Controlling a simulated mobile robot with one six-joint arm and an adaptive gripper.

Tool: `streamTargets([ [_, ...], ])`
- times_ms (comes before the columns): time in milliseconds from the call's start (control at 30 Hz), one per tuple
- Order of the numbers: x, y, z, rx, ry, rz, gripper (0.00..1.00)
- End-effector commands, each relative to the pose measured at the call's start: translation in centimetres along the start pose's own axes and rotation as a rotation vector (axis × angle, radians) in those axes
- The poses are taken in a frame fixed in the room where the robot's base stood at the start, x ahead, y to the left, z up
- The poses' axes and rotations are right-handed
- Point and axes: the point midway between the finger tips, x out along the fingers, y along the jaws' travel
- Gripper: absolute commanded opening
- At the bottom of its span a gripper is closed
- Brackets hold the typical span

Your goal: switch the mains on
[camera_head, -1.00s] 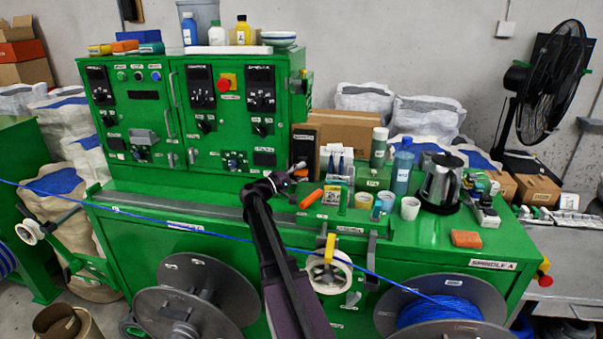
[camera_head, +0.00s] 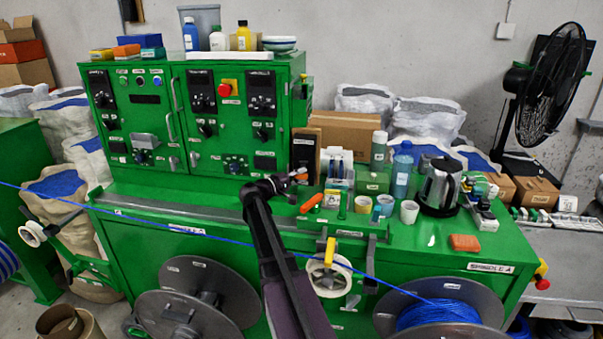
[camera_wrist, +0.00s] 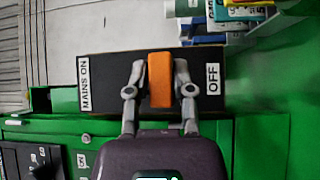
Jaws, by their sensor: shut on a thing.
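The mains switch is a black box (camera_wrist: 110,68) in the wrist view, with a MAINS ON label (camera_wrist: 85,84) at its left end and an OFF label (camera_wrist: 213,78) at its right end. Its orange handle (camera_wrist: 160,80) stands between the two labels, a little nearer OFF. My gripper (camera_wrist: 160,82) is shut on the handle, one finger on each side. In the head view my gripper (camera_head: 298,176) is beside a dark upright box (camera_head: 304,155) at the right of the green cabinet.
An orange-handled tool (camera_head: 311,202) lies just below my gripper. The blue cable (camera_head: 200,232) runs across the front. A fan (camera_head: 550,85) stands at the back right.

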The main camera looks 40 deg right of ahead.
Motion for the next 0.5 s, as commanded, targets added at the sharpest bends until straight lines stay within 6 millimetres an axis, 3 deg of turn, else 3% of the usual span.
streamTargets([
  [500, -0.1, 2.8, 0.1, -0.246, 0.000, -0.240, 0.00],
])
